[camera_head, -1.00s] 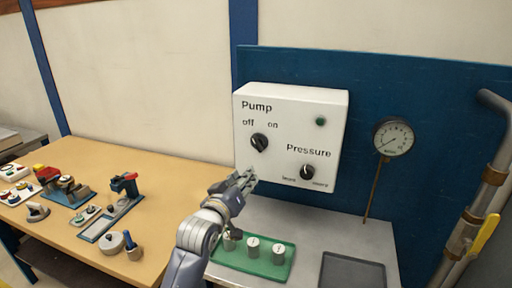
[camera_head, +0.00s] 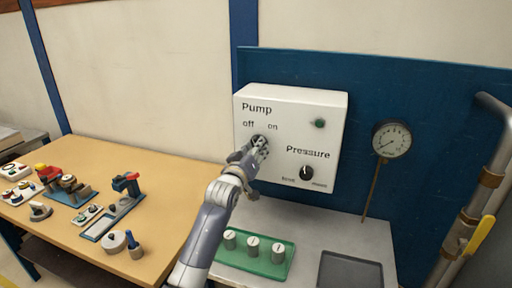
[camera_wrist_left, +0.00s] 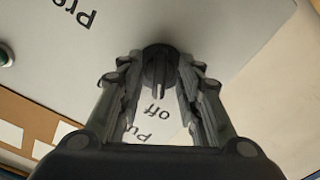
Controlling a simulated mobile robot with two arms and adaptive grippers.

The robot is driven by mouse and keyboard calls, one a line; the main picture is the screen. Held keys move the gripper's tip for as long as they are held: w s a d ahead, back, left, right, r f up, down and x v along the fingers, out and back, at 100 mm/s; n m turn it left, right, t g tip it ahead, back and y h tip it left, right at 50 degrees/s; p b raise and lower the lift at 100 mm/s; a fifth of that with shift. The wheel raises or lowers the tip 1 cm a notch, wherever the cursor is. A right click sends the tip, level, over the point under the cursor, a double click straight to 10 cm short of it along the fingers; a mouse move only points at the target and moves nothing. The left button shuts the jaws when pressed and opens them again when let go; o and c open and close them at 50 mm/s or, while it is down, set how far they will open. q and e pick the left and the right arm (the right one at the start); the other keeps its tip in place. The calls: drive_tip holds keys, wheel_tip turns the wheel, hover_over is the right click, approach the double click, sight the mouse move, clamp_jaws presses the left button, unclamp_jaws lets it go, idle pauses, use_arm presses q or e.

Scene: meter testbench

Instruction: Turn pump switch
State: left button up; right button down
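The white control box (camera_head: 318,112) stands against the blue panel, with the black pump switch (camera_head: 257,140) below the "off" and "on" labels. My left gripper (camera_head: 260,145) is at the pump switch and partly covers it. In the left wrist view the pump switch (camera_wrist_left: 158,68) sits between the fingertips of my left gripper (camera_wrist_left: 158,80). The fingers are apart, with a gap visible on both sides of the knob's ridge. Whether they touch the knob's rim I cannot tell. My right gripper is not in view.
The pressure knob (camera_head: 306,173) is lower right on the box, below a green indicator (camera_head: 319,124). A gauge (camera_head: 392,139) stands to the right. A green tray (camera_head: 240,262) with white weights and a dark tray (camera_head: 350,272) lie below.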

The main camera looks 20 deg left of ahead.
use_arm(q)
drive_tip(key=shift+w, duration=0.4)
clamp_jaws()
drive_tip(key=shift+m, duration=0.3)
drive_tip(key=m+p, duration=0.3)
drive_tip(key=m, duration=0.8)
drive_tip(key=shift+a, duration=0.1)
drive_tip(key=shift+m, duration=0.3)
idle(0.4)
unclamp_jaws()
